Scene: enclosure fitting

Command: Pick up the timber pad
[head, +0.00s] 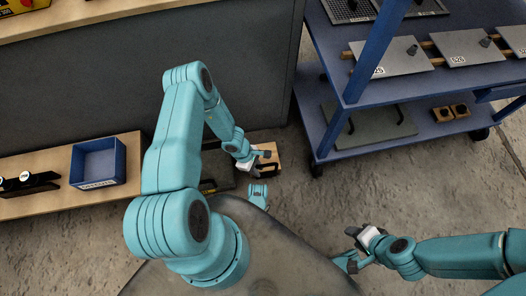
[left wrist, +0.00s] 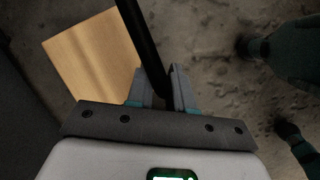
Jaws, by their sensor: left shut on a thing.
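The timber pad (head: 270,151) is a pale wooden block with a black bar handle (head: 266,169), low near the floor beside the grey bench front. In the left wrist view the pad (left wrist: 88,58) shows as a plain wooden face at upper left. My left gripper (head: 258,156) is over the pad. In the left wrist view its fingers (left wrist: 165,88) are shut on the black handle (left wrist: 138,32), which runs up between them. Whether the pad touches the floor cannot be told. My right gripper (head: 353,239) is apart, at lower right, with its finger gap unclear.
A blue trolley (head: 325,151) stands at upper right, with grey plates (head: 391,57) on top and a grey panel (head: 372,135) below. A low wooden shelf (head: 60,208) at left holds a blue bin (head: 98,163). Concrete floor (head: 420,185) is clear between trolley and right arm.

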